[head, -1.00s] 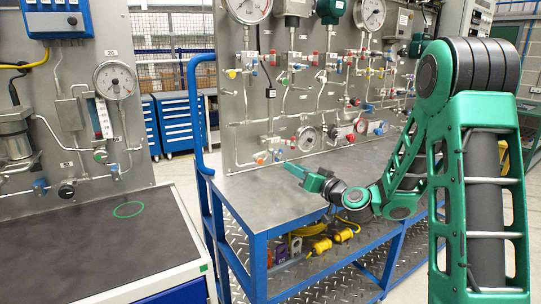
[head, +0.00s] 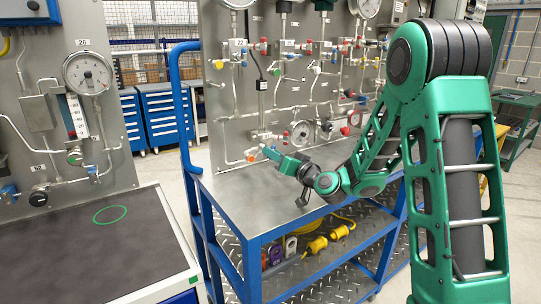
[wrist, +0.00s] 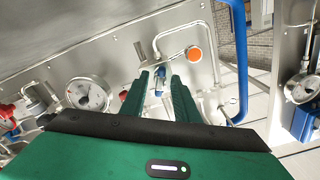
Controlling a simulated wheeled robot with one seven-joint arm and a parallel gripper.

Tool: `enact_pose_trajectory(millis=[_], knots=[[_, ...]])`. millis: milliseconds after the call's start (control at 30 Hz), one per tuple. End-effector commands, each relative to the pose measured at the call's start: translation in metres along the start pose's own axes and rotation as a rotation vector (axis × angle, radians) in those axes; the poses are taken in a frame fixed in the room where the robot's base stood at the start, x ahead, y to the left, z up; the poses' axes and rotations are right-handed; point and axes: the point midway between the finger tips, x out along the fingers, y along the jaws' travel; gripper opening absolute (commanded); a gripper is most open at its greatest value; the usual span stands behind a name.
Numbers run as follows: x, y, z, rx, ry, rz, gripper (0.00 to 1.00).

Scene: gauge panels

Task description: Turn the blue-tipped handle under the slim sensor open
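The slim sensor (head: 262,98) is a thin upright cylinder with a black cable, on the panel above the bench in the head view. Pipework runs below it. In the wrist view the blue-tipped handle (wrist: 159,83) shows as a small blue piece between the two green fingers. My gripper (wrist: 160,75) is open, with a gap between its fingers around the blue tip; I cannot tell whether either finger touches it. In the head view my gripper (head: 268,152) is at the panel just below the sensor and covers the handle.
An orange-capped fitting (head: 252,154) is just left of my gripper; an orange round end also shows in the wrist view (wrist: 194,54). A round gauge (head: 301,133) is to the right. The blue bench rail (head: 183,110) stands left. The bench top (head: 240,195) is clear.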

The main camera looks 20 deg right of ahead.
Motion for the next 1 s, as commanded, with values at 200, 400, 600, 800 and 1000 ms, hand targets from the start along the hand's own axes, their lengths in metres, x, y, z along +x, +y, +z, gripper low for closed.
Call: enact_pose_trajectory(millis=[200, 400, 600, 800, 1000], knots=[[0.017, -0.001, 0.000, 0.000, 0.000, -0.001, 0.28], [0.019, 0.000, 0.000, 0.000, 0.000, 0.001, 0.28], [0.019, 0.000, 0.000, 0.000, 0.000, 0.001, 0.09], [0.019, 0.001, 0.000, -0.004, 0.000, 0.001, 0.00], [0.018, 0.001, 0.000, -0.117, 0.000, 0.003, 0.00]])
